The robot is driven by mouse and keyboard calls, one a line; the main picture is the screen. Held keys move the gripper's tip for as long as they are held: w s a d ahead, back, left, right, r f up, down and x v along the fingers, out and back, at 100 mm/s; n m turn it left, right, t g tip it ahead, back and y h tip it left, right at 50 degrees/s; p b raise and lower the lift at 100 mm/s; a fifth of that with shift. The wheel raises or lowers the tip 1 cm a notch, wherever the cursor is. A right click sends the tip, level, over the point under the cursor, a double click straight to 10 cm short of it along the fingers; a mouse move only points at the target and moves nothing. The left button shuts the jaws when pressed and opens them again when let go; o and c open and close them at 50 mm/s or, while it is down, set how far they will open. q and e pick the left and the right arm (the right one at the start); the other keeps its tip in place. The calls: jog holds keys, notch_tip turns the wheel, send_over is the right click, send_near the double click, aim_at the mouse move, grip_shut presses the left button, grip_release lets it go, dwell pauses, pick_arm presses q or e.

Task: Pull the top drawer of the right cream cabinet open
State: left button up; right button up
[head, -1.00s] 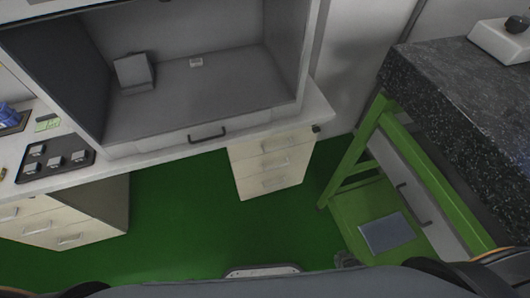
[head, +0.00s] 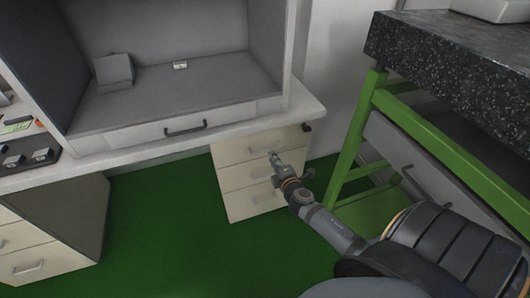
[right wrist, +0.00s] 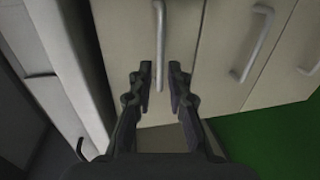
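The right cream cabinet (head: 236,205) stands under the white bench at its right end and has three drawers, all shut. Its top drawer (head: 230,153) also shows in the right wrist view (right wrist: 130,45), with its upright-looking bar handle (right wrist: 160,40). My right gripper (head: 273,157) is in front of the top drawer. In the right wrist view the gripper (right wrist: 161,82) is open and empty, its fingers either side of the handle's line. The handle's lower end lies near the fingertips; I cannot tell whether they touch it. My left gripper is not in view.
The white bench edge (head: 160,156) overhangs the cabinet. A green-framed table (head: 362,115) with a speckled dark top stands close on the right, beside my right arm. Another cream cabinet (head: 55,235) is at the left. Green floor between the cabinets is clear.

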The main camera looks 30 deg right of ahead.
aim_at(268, 151)
jog(key=x, duration=0.6)
jog(key=shift+w+f, duration=0.15)
jog(key=shift+w, duration=0.2)
grip_shut()
